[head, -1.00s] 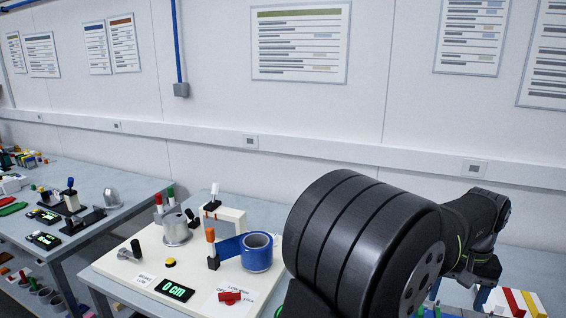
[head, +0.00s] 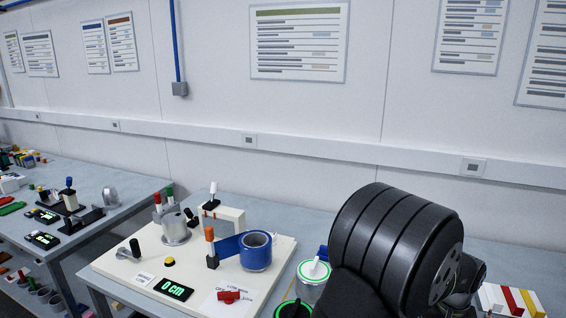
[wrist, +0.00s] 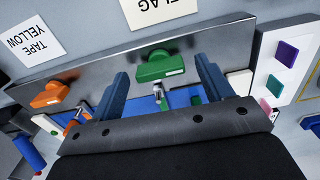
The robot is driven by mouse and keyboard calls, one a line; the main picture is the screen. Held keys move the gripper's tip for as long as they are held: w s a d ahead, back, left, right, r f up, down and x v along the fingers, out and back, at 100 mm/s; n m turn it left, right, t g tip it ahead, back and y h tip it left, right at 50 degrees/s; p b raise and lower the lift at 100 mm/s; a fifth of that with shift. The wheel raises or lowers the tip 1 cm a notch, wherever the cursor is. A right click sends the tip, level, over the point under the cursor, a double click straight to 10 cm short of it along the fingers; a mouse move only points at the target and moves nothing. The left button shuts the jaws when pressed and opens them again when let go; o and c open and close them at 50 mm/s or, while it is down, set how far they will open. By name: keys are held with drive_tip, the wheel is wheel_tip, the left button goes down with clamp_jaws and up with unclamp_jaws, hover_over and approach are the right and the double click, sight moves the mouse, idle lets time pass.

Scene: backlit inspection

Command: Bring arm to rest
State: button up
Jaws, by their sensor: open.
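My gripper (wrist: 162,67) shows in the wrist view with its two blue fingers apart and nothing held between them. Ahead of the fingers is a metal plate (wrist: 105,68) with a green knob (wrist: 160,66) and an orange knob (wrist: 52,95). I cannot tell whether a finger touches anything there. In the head view my dark, ringed arm link fills the lower right, and the gripper itself is hidden.
A cream board (head: 120,265) carries a blue tape roll (head: 256,250), an orange-topped lever (head: 211,247), a red knob (head: 229,297) and a display (head: 174,289) reading 0 cm. Green-rimmed containers (head: 313,279) stand beside my arm. Striped blocks (head: 508,299) lie at right.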

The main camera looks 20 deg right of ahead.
drive_tip(key=shift+n, duration=0.8)
wheel_tip(320, 180, up, 17)
wheel_tip(320, 180, down, 17)
drive_tip(key=m, duration=0.8)
drive_tip(key=shift+m, duration=0.4)
drive_tip(key=shift+r, duration=0.1)
wheel_tip(320, 180, up, 16)
drive_tip(key=n, duration=0.9)
drive_tip(key=shift+f, duration=0.25)
